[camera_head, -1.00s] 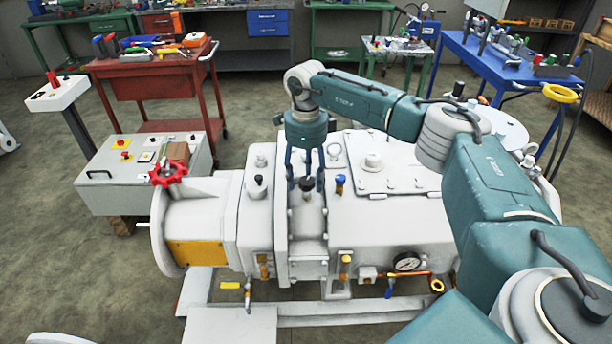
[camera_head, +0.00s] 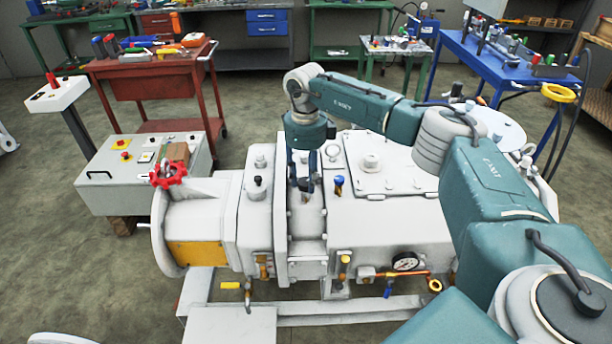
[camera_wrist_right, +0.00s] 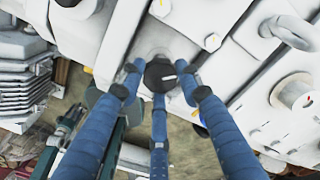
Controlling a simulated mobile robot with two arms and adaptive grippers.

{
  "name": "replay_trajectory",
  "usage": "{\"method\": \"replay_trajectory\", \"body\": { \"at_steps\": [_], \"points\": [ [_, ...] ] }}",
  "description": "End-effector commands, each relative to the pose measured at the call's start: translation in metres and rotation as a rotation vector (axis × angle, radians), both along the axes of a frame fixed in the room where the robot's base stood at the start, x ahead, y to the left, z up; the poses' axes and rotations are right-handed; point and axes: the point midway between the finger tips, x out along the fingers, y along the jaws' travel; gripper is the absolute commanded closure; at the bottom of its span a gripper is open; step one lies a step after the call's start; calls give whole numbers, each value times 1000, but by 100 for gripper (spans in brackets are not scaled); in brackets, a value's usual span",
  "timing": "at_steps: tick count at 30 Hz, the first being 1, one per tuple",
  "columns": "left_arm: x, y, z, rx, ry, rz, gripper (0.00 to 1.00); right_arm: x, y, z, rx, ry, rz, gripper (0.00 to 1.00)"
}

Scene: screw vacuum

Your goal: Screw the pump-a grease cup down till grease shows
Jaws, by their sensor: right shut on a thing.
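The grease cup has a round dark cap with a small white mark (camera_wrist_right: 160,74) and sits on the pale pump housing (camera_head: 400,232). My right gripper (camera_head: 305,184) points down over the top of the pump. In the right wrist view its three blue fingers (camera_wrist_right: 160,88) close around the cap, one from each side and one from below. The cap is mostly hidden behind the fingers in the head view. I cannot see any grease. My left gripper is not in view.
A second dark-topped cup (camera_head: 257,182) stands left of the gripper, and a blue-topped fitting (camera_head: 339,182) stands close to its right. A red handwheel (camera_head: 168,175) is at the pump's left end. A pressure gauge (camera_head: 405,262) is on the front.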

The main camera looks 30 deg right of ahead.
Motion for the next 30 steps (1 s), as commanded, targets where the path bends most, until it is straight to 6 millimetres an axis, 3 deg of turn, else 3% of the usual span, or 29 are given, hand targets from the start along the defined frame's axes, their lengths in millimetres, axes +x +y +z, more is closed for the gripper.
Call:
{"method": "replay_trajectory", "body": {
  "at_steps": [18, 30],
  "points": [
    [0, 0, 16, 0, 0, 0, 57, 4, 0, 4, 4, -12, -526, 92],
    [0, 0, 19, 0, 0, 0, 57, 5, -1, 5, 5, -14, -674, 92]
  ]
}}
